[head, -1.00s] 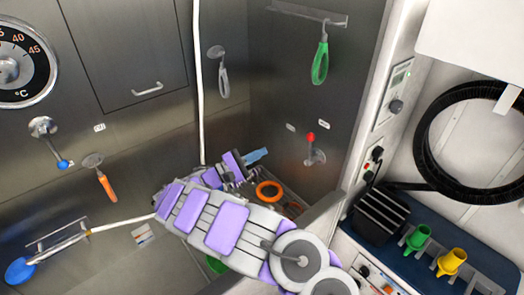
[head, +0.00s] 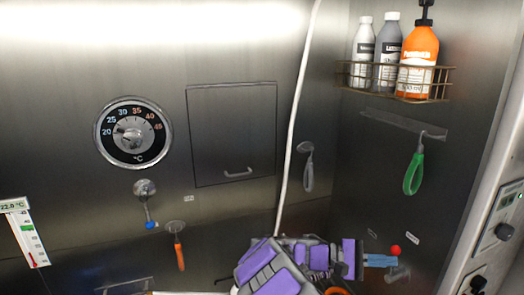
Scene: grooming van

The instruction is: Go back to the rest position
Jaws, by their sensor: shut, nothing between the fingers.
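My gripper (head: 381,261) shows at the bottom right of the head view, at the end of my purple and grey arm. Its light blue fingers point to the right and are shut, with nothing seen between them. They lie in front of the steel wall, just below the red-knobbed lever (head: 396,251) in the picture and partly covering its mount. I cannot tell whether they touch it. An orange ring (head: 338,291) shows partly at the bottom edge, beside my arm.
A wire rack (head: 440,84) with bottles hangs upper right, above a green loop (head: 413,174). A grey loop (head: 308,175) hangs near the white hose (head: 294,130).

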